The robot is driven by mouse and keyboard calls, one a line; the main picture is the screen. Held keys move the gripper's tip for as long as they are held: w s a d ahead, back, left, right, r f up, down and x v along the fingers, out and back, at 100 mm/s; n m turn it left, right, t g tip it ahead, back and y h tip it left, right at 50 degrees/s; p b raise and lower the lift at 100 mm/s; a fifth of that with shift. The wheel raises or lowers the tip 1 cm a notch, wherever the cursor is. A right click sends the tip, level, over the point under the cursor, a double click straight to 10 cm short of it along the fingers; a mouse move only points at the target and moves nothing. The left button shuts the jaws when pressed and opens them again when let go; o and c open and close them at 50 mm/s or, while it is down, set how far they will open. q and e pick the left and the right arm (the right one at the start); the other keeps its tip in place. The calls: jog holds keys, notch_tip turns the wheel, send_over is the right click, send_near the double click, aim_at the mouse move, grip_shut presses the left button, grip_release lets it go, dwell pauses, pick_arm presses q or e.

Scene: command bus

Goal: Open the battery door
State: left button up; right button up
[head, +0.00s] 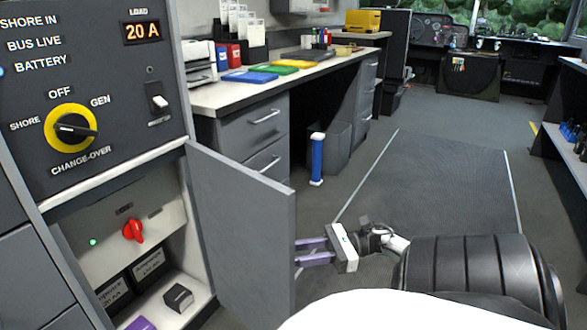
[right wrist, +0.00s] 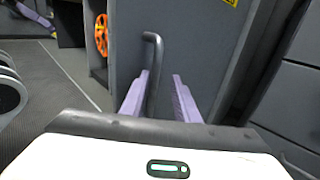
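The battery door (head: 245,235) is a grey panel standing swung out from the lower cabinet, so the compartment behind it (head: 145,225) shows. My right gripper (head: 312,251) is at the door's free edge, with its fingertips partly hidden behind the panel. In the right wrist view the dark bar handle (right wrist: 152,75) stands on the door's outer face. The two purple fingers (right wrist: 160,98) are apart, with the handle between them, closer to the left finger. I cannot tell whether they touch it.
In the compartment are a red rotary switch (head: 133,230), dark batteries (head: 150,262) and a small black box (head: 178,297). A workbench (head: 240,93) and a blue-and-white cylinder (head: 317,160) stand behind the door. The aisle floor (head: 430,185) is clear.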

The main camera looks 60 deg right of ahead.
jog(key=v, duration=1)
jog(key=shift+d, duration=0.15)
jog(key=shift+s, duration=0.1)
dwell(0.4)
